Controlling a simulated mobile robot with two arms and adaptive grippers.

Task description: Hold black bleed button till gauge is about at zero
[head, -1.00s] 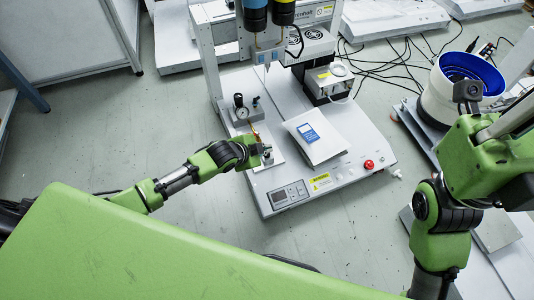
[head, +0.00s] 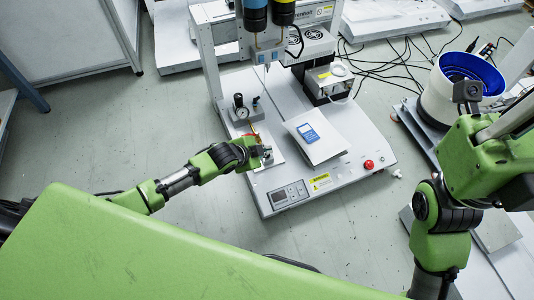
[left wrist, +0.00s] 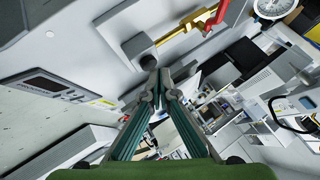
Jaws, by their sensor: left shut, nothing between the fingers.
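My left gripper (head: 267,155) is over the front left of the machine's base plate, and its fingers are shut and empty. The round pressure gauge (head: 242,113) stands behind the gripper on the base. It also shows at the top right of the left wrist view (left wrist: 275,7), but its needle is too small to read. My right gripper is not in view.
A brass fitting with a red handle (left wrist: 207,19) runs beside the button. A white panel with a blue device (head: 309,134) lies right of my left gripper. A control display (head: 288,194) and a red knob (head: 369,164) sit on the base's front edge.

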